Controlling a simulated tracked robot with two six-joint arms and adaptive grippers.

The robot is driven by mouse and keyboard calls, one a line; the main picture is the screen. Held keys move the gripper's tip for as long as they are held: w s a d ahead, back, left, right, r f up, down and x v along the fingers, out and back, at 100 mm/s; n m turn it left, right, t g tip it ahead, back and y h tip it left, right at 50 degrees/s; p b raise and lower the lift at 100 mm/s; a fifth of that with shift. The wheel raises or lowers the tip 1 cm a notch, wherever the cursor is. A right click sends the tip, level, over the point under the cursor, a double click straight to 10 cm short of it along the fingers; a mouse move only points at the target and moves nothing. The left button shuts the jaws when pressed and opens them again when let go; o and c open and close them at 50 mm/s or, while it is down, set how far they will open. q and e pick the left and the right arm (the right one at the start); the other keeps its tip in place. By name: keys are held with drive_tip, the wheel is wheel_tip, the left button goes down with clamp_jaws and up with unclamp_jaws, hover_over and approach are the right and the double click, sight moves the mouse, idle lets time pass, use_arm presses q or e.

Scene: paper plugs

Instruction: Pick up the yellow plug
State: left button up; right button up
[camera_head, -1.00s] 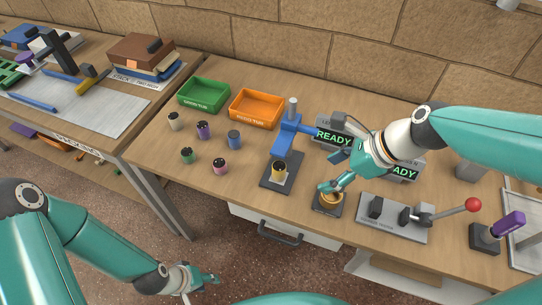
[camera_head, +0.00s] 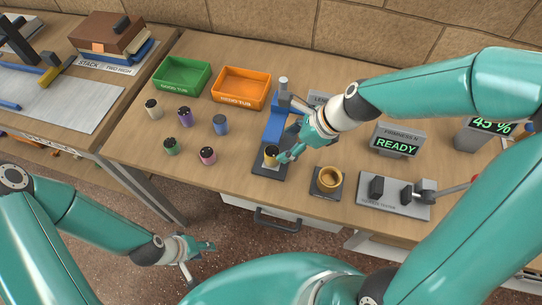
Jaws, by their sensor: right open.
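The yellow plug (camera_head: 271,155), with a dark top, stands upright on the dark base plate (camera_head: 268,172) of the blue press (camera_head: 277,124). My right gripper (camera_head: 284,156) is at the plug's right side, low over the base plate, with its fingers open. I cannot tell whether a finger touches the plug. My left gripper (camera_head: 199,258) hangs low in front of the bench, far from the plug, and its fingers are too small to read.
Several other plugs, such as the blue one (camera_head: 221,124), stand left of the press. A green tub (camera_head: 182,91) and an orange tub (camera_head: 241,105) stand behind. A brass ring on a dark block (camera_head: 327,194) and a grey lever tester (camera_head: 395,206) stand right.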

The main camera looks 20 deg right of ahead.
sight(273, 151)
drive_tip(key=b+x, duration=0.1)
drive_tip(key=x, duration=0.5)
drive_tip(key=shift+w+a+f+b, duration=0.15)
drive_tip(key=shift+b, duration=0.25)
drive_tip(key=c, duration=1.2)
drive_tip(key=shift+o, duration=0.2)
